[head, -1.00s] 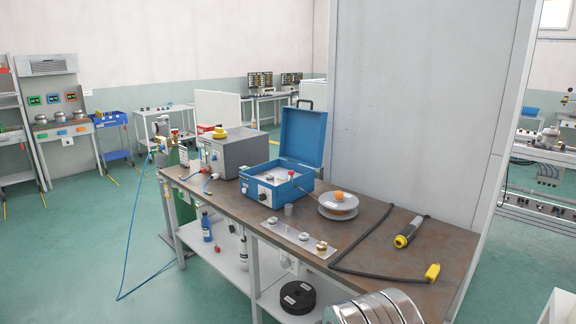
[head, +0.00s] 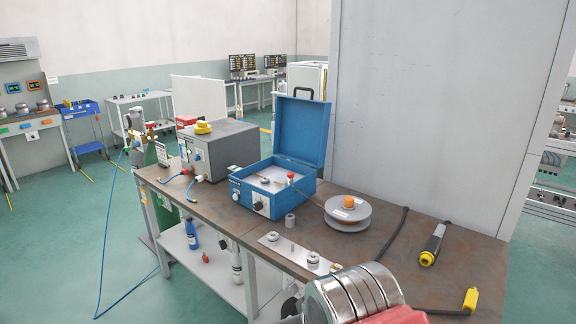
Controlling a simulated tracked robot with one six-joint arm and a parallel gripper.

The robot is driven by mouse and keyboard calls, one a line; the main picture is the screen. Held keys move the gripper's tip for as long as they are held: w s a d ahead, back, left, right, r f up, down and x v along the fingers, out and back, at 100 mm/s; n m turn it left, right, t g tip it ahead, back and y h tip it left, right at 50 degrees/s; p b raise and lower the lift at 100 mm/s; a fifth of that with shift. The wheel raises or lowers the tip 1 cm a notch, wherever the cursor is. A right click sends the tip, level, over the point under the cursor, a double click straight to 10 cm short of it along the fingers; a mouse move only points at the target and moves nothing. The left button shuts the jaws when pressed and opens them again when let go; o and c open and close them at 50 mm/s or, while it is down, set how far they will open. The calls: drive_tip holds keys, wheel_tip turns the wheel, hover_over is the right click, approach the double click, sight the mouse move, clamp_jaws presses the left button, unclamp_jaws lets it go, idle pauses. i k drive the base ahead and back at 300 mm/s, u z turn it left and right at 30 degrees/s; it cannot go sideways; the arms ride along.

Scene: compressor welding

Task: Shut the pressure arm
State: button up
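The blue wire-feeder case (head: 249,196) stands on the workbench with its lid (head: 299,130) raised. Inside the case is a light panel with small metal parts and a red knob (head: 291,175) standing up. The knob seems to belong to the pressure arm, but the arm is too small here to tell its angle. A silver ringed part of my arm, with a red piece beside it, fills the bottom of the picture, in front of the bench and well short of the case. The fingers of my gripper do not show.
A wire spool (head: 347,214) with an orange hub lies right of the case, with a small grey cylinder (head: 290,220) nearby. A metal plate with fittings (head: 272,237) lies at the front edge. A grey machine (head: 215,152) stands left. A torch (head: 432,245) lies right.

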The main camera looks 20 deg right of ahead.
sight(290, 175)
drive_tip(key=i, duration=1.65)
drive_tip(key=u, duration=0.45)
